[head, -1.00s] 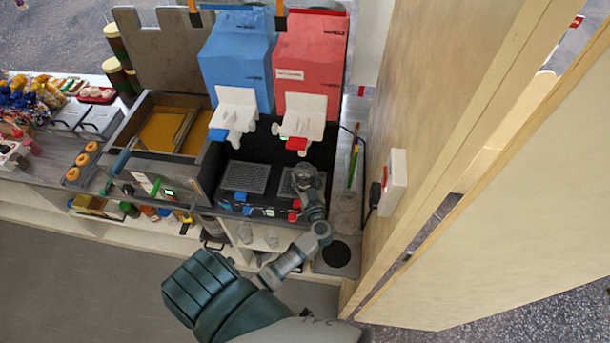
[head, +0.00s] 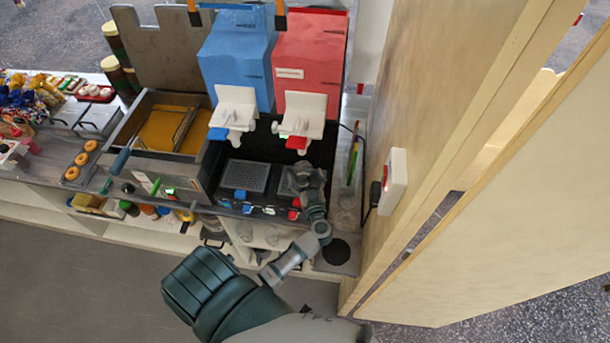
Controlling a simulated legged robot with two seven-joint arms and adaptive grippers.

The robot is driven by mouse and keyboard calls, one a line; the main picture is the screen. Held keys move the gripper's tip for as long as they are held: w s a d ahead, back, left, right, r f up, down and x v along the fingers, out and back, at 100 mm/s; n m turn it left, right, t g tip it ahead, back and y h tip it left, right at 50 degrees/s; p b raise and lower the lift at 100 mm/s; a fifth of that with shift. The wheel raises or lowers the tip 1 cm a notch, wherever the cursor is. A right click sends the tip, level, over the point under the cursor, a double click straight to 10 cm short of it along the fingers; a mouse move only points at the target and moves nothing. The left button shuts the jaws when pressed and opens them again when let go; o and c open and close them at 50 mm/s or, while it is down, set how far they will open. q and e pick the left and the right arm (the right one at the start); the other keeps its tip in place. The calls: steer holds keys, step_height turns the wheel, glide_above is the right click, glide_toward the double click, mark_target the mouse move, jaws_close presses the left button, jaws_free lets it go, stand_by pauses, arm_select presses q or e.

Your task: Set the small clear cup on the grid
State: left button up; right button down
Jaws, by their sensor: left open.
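The slush machine has two drip grids. The left grid (head: 244,176) is bare under the blue tank's tap. The right grid (head: 285,183), under the red tank's tap, is mostly covered by my left gripper (head: 303,173). That gripper is open and points down at this grid. I cannot make out a small clear cup at the gripper; one there would be hidden by the fingers and wrist. Clear cups (head: 246,232) stand on the shelf below the counter. My right gripper is not in view.
The blue tank (head: 236,60) and red tank (head: 309,62) stand behind, with white taps (head: 303,115) overhanging close to my gripper. A wooden wall with a white switch box (head: 393,181) bounds the right. A fryer-like tray (head: 175,130) stands left.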

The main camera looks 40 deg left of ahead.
arm_select(q)
steer(key=v, duration=1.2)
steer(key=shift+w, duration=0.1)
